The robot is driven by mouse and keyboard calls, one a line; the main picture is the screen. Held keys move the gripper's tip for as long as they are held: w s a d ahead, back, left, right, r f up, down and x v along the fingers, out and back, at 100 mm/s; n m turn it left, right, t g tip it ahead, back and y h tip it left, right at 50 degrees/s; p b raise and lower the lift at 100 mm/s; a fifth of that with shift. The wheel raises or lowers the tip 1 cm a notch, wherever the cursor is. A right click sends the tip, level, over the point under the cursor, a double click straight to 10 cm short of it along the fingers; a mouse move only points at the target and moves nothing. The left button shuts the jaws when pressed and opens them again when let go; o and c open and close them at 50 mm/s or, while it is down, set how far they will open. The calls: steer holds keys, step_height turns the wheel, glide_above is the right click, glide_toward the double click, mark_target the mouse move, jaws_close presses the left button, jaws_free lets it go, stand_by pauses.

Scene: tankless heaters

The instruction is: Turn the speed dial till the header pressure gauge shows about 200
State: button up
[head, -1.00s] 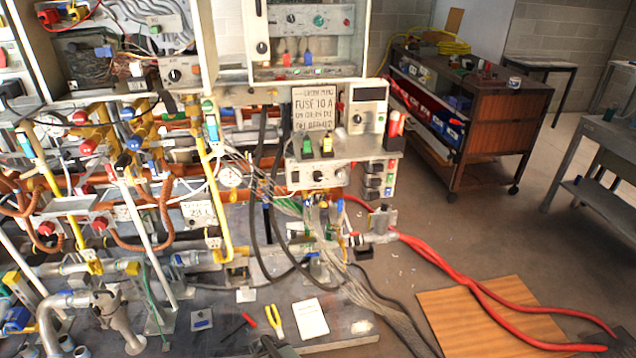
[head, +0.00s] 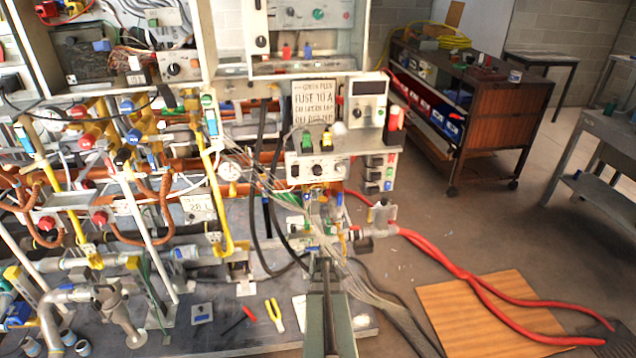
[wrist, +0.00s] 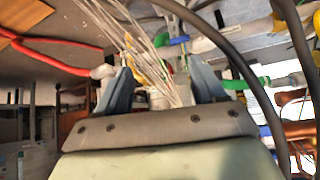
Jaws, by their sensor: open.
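A panel box (head: 345,170) at centre right in the head view carries a black knob (head: 317,169) on its front. I cannot read a label marking it as the speed dial. A small round white gauge (head: 229,171) sits on the pipework left of it; its needle and numbers are too small to read. My gripper (head: 323,250) reaches up from the bottom centre, below the panel box and apart from the knob. In the wrist view my gripper (wrist: 160,76) has its two blue-grey fingers spread, with pale wires and fittings showing between and beyond them. No knob is clear there.
Dark cables (head: 262,215) and a pale wire bundle (head: 385,310) hang around my gripper. A red hose (head: 450,265) runs right across the floor. Pliers (head: 274,314) lie on the bench. Another knob (head: 173,69) sits on a box upper left. Open floor lies at right.

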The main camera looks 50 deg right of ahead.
steer(key=w+d+r+t+h, duration=0.4)
steer(key=w+d+r+h, duration=0.15)
steer(key=r, duration=0.35)
steer(key=m+t+h, duration=0.2)
steer(key=t+h, duration=0.3)
glide_toward(318, 173)
steer(key=x, duration=0.9)
steer(key=shift+a, duration=0.1)
steer(key=shift+c, duration=0.3)
steer(key=c, duration=1)
steer(key=shift+n+t, duration=0.5)
steer(key=shift+n, duration=0.2)
